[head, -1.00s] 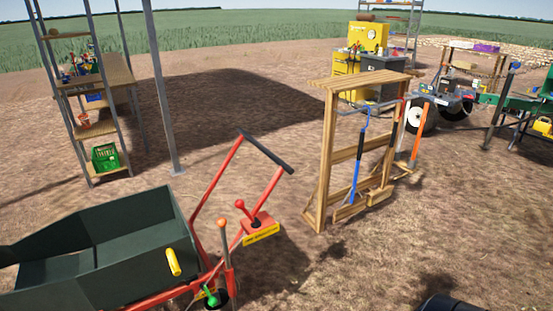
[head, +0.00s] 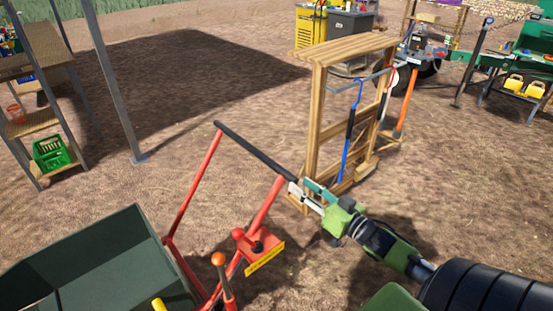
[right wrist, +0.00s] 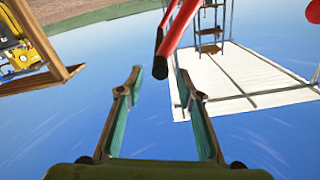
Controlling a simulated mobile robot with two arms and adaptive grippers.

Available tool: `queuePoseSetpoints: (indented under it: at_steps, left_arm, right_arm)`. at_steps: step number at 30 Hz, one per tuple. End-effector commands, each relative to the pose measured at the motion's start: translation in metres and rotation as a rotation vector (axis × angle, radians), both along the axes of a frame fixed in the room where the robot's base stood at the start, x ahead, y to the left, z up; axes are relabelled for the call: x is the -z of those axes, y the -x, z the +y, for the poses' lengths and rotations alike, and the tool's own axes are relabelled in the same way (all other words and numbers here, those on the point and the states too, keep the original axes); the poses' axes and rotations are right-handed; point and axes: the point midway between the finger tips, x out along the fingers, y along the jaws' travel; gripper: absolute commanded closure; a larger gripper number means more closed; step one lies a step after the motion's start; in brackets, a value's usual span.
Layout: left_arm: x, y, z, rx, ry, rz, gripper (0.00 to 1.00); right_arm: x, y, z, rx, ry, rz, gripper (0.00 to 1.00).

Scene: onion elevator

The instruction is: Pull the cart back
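The cart has a dark green tub (head: 90,265) at the bottom left of the head view. Its red frame (head: 195,190) rises to a black handle bar (head: 255,150) that slopes down to the right. My right gripper (head: 303,190) is at the right end of that bar. In the right wrist view my right gripper (right wrist: 160,82) has its two fingers spread apart. The black bar end (right wrist: 160,66) shows between the fingertips or just past them, and nothing is clasped. My left gripper is not in view.
A wooden tool rack (head: 318,110) with hanging tools stands just behind my right gripper. A metal post (head: 112,85) and a shelf with a green crate (head: 50,152) are at the left. Bare soil lies between.

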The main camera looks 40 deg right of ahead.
Motion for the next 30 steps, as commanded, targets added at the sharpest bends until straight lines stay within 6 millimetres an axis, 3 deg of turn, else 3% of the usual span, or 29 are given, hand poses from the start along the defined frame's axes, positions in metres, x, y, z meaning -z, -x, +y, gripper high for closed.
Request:
queuePoseSetpoints:
  at_steps: [9,21,30]
  left_arm:
    - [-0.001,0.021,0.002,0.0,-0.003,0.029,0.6]
    - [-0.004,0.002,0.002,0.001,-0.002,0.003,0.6]
    - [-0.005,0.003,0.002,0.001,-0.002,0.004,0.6]
  right_arm:
    - [0.0,-0.043,0.003,0.001,0.0,-0.001,0.66]
    - [0.0,-0.104,0.007,0.002,0.002,0.0,0.66]
    - [0.002,-0.131,0.01,0.001,0.002,0.002,0.66]
